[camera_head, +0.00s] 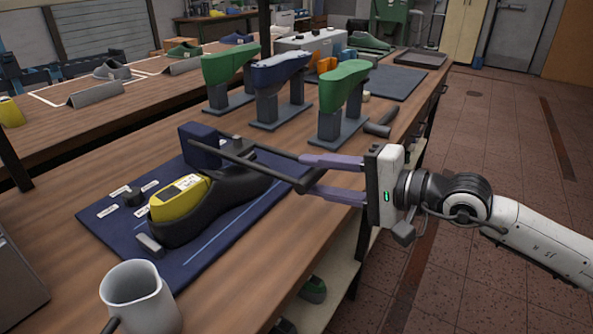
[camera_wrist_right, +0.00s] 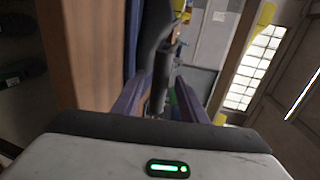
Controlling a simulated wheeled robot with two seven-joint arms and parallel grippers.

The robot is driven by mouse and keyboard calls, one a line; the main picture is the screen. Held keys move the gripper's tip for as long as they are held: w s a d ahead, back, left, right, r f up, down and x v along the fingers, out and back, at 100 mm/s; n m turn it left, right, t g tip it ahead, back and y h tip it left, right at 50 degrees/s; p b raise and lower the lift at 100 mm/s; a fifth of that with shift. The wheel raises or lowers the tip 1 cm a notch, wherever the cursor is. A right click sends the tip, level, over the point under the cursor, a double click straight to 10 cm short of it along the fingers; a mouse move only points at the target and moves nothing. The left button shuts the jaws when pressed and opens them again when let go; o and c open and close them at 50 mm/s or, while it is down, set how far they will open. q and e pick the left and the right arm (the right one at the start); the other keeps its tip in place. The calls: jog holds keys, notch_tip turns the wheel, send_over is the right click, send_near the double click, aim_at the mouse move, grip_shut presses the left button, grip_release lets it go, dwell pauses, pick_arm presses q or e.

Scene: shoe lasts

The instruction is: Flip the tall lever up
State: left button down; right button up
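A black shoe-shaped device with a yellow top (camera_head: 180,197) lies on a blue mat (camera_head: 120,235). A dark blue block (camera_head: 199,146) stands at its far end. A long dark bar (camera_head: 235,166), which looks like the lever, slants from near the block toward my right gripper (camera_head: 309,174). That gripper has its purple fingers spread, one above the other in the head view. In the right wrist view a dark bar-like shape (camera_wrist_right: 160,92) shows between the fingers (camera_wrist_right: 162,98); I cannot tell whether they touch it. My left gripper is not in view.
Green and blue shoe lasts on stands (camera_head: 342,105) stand behind the mat. A dark hammer-like tool (camera_head: 378,127) lies near the right table edge. A white mug (camera_head: 140,298) stands in front of the mat. Open floor lies right of the table.

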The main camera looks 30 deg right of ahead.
jog(key=shift+p+x, duration=0.4)
jog(key=shift+x, duration=2.05)
jog(key=shift+s, duration=0.1)
grip_shut()
